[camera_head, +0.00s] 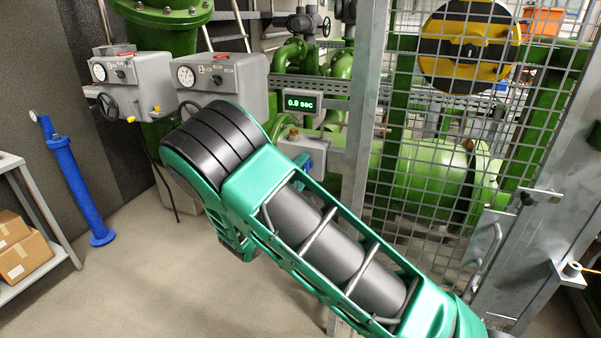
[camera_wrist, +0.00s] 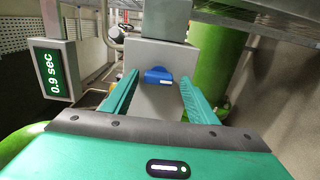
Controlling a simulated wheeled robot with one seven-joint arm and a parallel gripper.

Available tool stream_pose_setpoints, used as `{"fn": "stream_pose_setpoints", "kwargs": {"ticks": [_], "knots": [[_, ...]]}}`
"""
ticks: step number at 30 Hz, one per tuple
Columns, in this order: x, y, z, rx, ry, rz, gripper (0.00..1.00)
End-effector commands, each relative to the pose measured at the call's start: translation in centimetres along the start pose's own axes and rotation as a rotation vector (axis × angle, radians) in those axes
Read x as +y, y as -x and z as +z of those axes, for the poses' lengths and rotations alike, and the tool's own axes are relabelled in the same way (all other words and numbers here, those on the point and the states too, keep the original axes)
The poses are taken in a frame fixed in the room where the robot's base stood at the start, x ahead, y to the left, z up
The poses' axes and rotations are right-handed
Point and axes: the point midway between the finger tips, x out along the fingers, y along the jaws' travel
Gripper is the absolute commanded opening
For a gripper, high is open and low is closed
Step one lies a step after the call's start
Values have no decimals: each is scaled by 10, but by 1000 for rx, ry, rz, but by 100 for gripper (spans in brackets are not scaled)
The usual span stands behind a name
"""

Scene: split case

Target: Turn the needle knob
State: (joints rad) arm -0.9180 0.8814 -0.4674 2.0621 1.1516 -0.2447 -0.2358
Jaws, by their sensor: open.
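A blue knob (camera_wrist: 158,76) sits on the face of a grey box (camera_wrist: 150,104) in the wrist view. My gripper (camera_wrist: 160,82) is open, with one green finger to the left of the knob and one to the right. A gap shows between each finger and the knob; I cannot tell how far the fingertips are from the box face. In the head view a blue part (camera_head: 317,145) shows on a grey box just past my arm. My fingers are hidden there behind my arm.
A small display reading 0.9 sec (camera_head: 301,103) hangs on a metal rail, and shows at left in the wrist view (camera_wrist: 52,70). A wire mesh gate (camera_head: 440,150) stands on the right with green piping behind it. Grey gauge boxes (camera_head: 235,75) stand at left. Floor is clear.

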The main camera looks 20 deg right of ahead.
Motion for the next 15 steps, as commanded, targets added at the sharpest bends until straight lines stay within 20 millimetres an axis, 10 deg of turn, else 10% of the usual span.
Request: {"fn": "stream_pose_setpoints", "kwargs": {"ticks": [15], "knots": [[0, 62, -2, 3, 1, -1, 53]]}}
